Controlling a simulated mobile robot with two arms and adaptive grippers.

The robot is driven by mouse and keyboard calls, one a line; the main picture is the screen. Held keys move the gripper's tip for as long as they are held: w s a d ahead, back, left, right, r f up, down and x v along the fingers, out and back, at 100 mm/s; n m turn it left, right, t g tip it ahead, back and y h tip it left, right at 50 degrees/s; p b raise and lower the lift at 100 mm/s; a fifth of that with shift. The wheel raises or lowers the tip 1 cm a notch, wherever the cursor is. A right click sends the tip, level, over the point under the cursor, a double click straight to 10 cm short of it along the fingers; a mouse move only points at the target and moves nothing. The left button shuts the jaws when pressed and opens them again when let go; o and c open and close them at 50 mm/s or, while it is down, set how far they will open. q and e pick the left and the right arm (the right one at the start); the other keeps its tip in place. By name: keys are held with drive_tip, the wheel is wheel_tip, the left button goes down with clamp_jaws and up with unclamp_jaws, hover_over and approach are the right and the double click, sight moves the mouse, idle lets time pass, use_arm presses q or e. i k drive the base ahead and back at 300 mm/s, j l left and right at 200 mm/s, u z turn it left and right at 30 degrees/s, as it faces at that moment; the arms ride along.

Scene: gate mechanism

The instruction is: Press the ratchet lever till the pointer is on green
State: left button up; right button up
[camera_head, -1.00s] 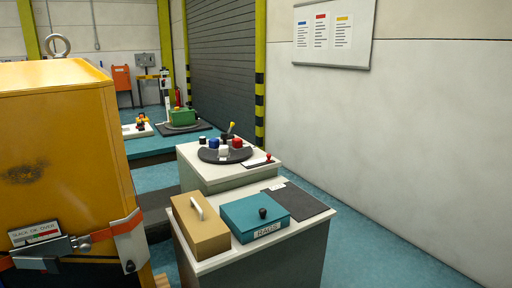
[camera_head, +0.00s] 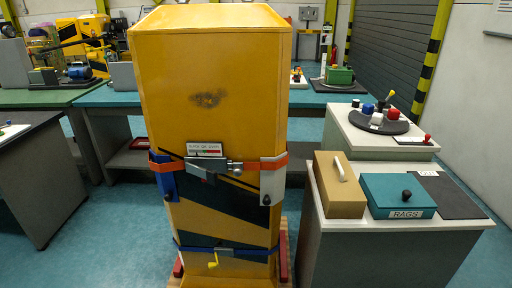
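A tall yellow cabinet-like block (camera_head: 210,65) stands upright in the middle of the head view. An orange strap (camera_head: 250,165) runs around it at mid height. On the strap sits a grey metal ratchet with its lever (camera_head: 207,168). Just above the ratchet is a small white gauge plate (camera_head: 205,148) with lettering and red and green marks; the pointer is too small to tell. A lower blue strap (camera_head: 255,252) carries another buckle with a yellow handle (camera_head: 213,261). Neither of my grippers shows in the view.
A grey cabinet at right carries a tan box (camera_head: 338,190), a teal RAGS box (camera_head: 398,195) and a dark mat (camera_head: 450,196). Behind it is a round dark tray (camera_head: 378,122). A dark-topped table (camera_head: 25,140) stands at left. Teal floor (camera_head: 120,240) is free at front left.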

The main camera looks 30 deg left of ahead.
sight(210, 175)
drive_tip(key=u, duration=1.4)
